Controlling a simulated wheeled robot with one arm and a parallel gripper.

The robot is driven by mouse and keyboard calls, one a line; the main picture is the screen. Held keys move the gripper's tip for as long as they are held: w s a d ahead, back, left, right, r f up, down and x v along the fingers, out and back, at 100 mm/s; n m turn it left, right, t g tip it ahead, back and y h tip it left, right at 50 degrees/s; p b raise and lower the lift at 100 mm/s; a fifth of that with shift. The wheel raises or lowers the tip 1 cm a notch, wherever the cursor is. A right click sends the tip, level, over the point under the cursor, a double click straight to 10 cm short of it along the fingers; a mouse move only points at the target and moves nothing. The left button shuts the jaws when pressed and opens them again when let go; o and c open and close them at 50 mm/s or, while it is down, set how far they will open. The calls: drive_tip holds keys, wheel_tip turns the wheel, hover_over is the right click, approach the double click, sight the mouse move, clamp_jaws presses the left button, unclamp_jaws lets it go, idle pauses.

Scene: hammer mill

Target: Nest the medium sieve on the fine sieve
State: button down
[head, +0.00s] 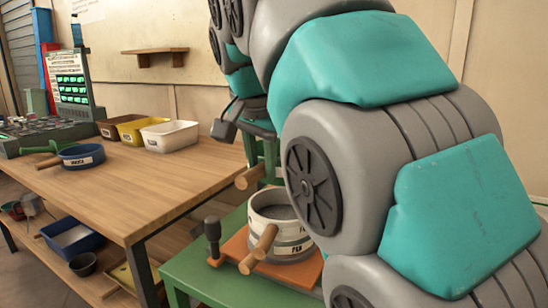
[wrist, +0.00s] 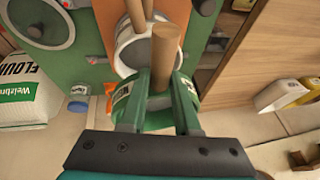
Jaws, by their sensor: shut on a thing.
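My gripper (wrist: 160,100) is shut on the wooden handle (wrist: 165,50) of a sieve, which I take for the medium sieve. Its rim shows in part beside the green fingers in the wrist view, with white labels (wrist: 189,88); the rest is hidden. In the head view the held handle (head: 250,177) sticks out left of my arm, above the stack. The fine sieve (head: 272,207) is a white ring with grey mesh in a labelled stack on an orange board. It also shows beyond the held handle in the wrist view (wrist: 126,42). The held sieve seems apart from it.
The orange board (head: 236,247) lies on a green stand (head: 190,270), with a dark-headed knob (head: 212,232) at its left. A wooden handle (head: 259,249) juts from the stack. A wooden table (head: 130,190) holds a blue sieve (head: 81,156) and several bins (head: 170,136).

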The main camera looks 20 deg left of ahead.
drive_tip(key=shift+s, duration=0.2)
drive_tip(key=shift+f+b, duration=0.25)
drive_tip(key=shift+b, duration=0.1)
drive_tip(key=shift+f+b, duration=1.9)
drive_tip(key=shift+f, duration=0.7)
drive_tip(key=shift+f+b, duration=0.6)
drive_tip(key=shift+f, duration=0.6)
drive_tip(key=c, duration=0.6)
unclamp_jaws()
drive_tip(key=shift+r, duration=0.1)
drive_tip(key=shift+o, duration=0.2)
